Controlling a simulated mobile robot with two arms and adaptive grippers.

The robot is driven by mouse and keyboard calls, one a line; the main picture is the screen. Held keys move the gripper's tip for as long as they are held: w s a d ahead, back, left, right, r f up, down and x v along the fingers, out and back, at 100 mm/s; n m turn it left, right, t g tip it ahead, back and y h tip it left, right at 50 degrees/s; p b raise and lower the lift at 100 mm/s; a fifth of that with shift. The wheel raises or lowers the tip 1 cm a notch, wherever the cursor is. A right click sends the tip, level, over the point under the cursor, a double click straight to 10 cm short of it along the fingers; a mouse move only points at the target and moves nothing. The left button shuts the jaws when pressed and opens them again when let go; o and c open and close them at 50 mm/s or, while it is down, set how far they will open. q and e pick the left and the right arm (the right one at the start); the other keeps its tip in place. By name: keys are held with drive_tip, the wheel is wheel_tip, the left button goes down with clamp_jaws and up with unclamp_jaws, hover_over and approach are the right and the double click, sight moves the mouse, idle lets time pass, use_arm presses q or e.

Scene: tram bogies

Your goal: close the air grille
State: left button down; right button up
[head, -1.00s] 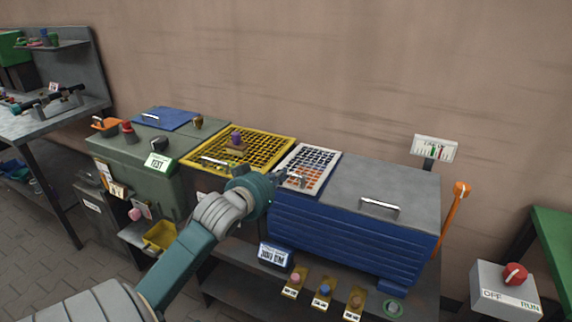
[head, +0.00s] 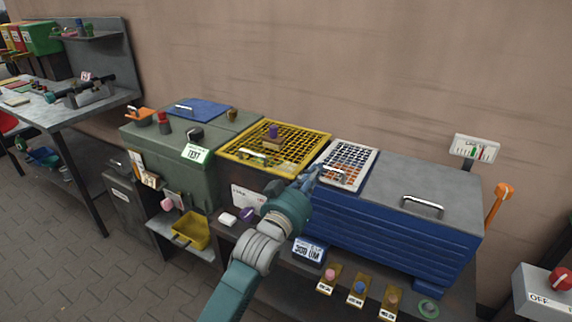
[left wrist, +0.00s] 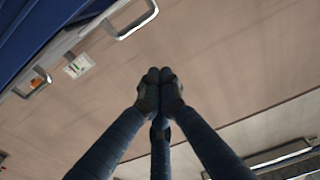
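A white-framed grille (head: 363,149) with a square grid lies on the left part of the blue machine's top in the head view. Orange and blue show through its openings. A small silver handle lies near its front edge. A larger yellow grille (head: 290,136) with a purple-topped block on it lies just left. I cannot tell for sure which is the air grille; the white one is closest to my gripper. My left gripper (head: 318,170) is at the white grille's front left corner; contact is unclear. In the left wrist view its fingers (left wrist: 160,84) meet, with nothing visible between them. My right gripper is not in view.
The blue machine (head: 390,225) has a grey lid with a handle (head: 422,206). A green cabinet (head: 165,165) stands left, with a yellow bin (head: 190,230) below. Several buttons line the front shelf. An orange lever (head: 497,205) stands at the right.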

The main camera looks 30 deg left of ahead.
use_arm(q)
drive_tip(key=w, duration=0.3)
drive_tip(key=w+f+p, duration=0.1)
drive_tip(key=w, duration=0.2)
drive_tip(key=w+d, duration=0.1)
drive_tip(key=w, duration=0.2)
drive_tip(key=shift+w+f+p, duration=0.3)
drive_tip(key=shift+p, duration=0.1)
drive_tip(key=shift+s+a+f, duration=0.1)
drive_tip(key=shift+s+f, duration=0.15)
drive_tip(key=shift+f, duration=0.45)
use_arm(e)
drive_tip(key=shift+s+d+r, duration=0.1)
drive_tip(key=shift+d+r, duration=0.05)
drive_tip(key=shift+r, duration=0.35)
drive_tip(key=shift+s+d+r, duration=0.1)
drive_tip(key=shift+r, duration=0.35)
use_arm(q)
drive_tip(key=shift+f, duration=0.1)
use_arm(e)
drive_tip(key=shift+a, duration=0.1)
use_arm(q)
drive_tip(key=f, duration=0.1)
drive_tip(key=f+b, duration=0.1)
drive_tip(key=shift+s+f, duration=0.4)
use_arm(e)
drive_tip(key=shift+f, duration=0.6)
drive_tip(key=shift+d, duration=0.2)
